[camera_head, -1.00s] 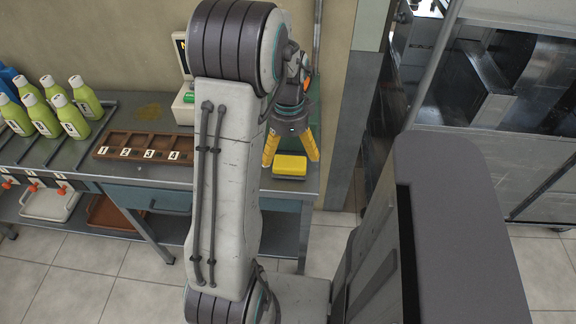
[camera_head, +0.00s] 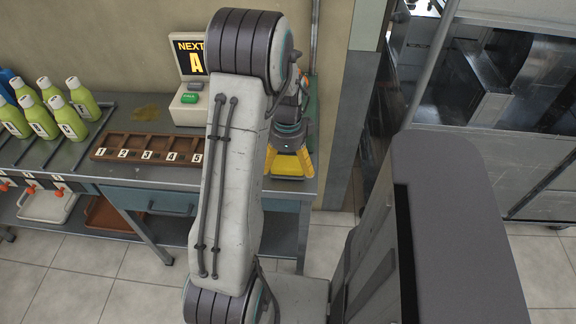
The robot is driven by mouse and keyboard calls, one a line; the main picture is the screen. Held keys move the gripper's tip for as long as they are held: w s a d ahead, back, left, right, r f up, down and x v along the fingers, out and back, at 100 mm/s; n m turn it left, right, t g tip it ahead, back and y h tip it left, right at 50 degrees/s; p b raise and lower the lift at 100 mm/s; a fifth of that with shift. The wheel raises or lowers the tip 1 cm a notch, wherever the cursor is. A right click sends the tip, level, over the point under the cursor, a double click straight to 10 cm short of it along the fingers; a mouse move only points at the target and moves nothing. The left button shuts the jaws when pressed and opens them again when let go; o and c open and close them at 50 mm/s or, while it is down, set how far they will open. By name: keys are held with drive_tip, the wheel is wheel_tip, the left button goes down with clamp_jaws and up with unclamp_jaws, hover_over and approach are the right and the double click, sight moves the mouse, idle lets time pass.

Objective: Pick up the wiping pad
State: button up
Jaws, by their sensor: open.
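The wiping pad (camera_head: 286,166) is a yellow block with a darker base, lying on the right end of the metal bench. My gripper (camera_head: 288,160) has yellow fingers and is open. It points down over the pad, with one finger at the pad's left and the other at its right. The gripper's body hides the pad's upper part. I cannot tell whether the fingers touch the pad.
The metal bench (camera_head: 110,112) carries a numbered wooden tray (camera_head: 150,146), several green bottles (camera_head: 70,122) and a display (camera_head: 190,62) reading "NEXT A" with a green button. A wall stands behind. A metal machine (camera_head: 500,75) is at the right.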

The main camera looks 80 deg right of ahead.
drive_tip(key=shift+f, duration=0.85)
drive_tip(key=shift+c, duration=0.3)
drive_tip(key=c, duration=1.2)
drive_tip(key=shift+o, duration=0.2)
drive_tip(key=shift+r, duration=0.1)
drive_tip(key=shift+r, duration=0.8)
wheel_tip(320, 180, up, 3)
drive_tip(key=shift+f, duration=0.1)
drive_tip(key=s+a+r, duration=0.6)
drive_tip(key=s, duration=0.3)
drive_tip(key=shift+s+a+r, duration=0.25)
drive_tip(key=shift+s, duration=0.1)
